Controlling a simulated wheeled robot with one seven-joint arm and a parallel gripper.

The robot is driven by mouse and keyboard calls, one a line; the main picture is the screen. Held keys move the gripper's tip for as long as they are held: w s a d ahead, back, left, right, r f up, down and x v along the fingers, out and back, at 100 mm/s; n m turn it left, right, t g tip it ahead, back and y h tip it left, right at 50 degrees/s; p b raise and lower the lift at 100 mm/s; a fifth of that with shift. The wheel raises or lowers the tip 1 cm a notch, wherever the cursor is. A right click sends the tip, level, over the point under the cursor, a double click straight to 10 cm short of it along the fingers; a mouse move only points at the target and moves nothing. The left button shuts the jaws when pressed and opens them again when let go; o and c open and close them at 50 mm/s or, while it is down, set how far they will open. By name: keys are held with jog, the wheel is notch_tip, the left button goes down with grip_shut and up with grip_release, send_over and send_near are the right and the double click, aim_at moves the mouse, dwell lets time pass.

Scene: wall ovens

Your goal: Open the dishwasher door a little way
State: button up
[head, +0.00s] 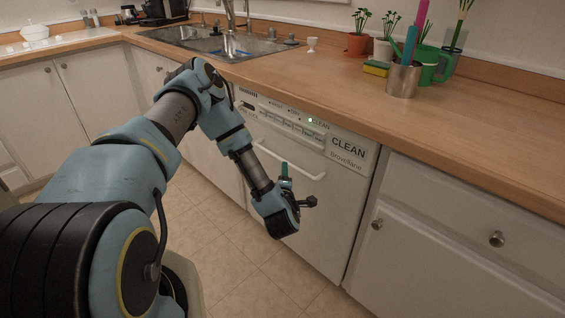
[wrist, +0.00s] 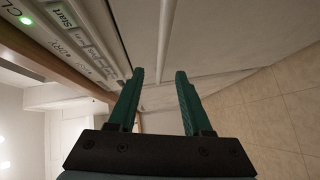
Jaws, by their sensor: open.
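The white dishwasher (head: 330,215) is under the counter, its door shut, with a "CLEAN" label and a button panel at the top. A white bar handle (head: 262,155) runs across the upper door, partly hidden by my arm and gripper. In the wrist view the handle (wrist: 167,35) runs from the top edge down toward the gap between my fingertips. My gripper (head: 284,168) is in front of the door near the handle. In the wrist view my gripper (wrist: 160,72) has its two green fingers apart with nothing clearly held. I cannot tell whether they touch the handle.
White cabinets with round knobs flank the dishwasher, including a drawer (head: 490,230) on the right. The wooden counter (head: 290,75) overhangs above, holding a sink, plants and a metal cup (head: 403,80). The tiled floor (head: 235,265) before the door is clear.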

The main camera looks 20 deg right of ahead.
aim_at(283, 159)
jog(key=shift+n+t, duration=0.3)
jog(key=shift+n, duration=0.1)
jog(key=x, duration=0.3)
jog(key=p+x, duration=0.1)
jog(key=x, duration=0.6)
jog(key=shift+w+a+f+p, duration=0.1)
jog(key=shift+a+f+p, duration=0.05)
jog(key=shift+f+p, duration=0.25)
jog(key=shift+c, duration=0.2)
grip_shut()
dwell(0.5)
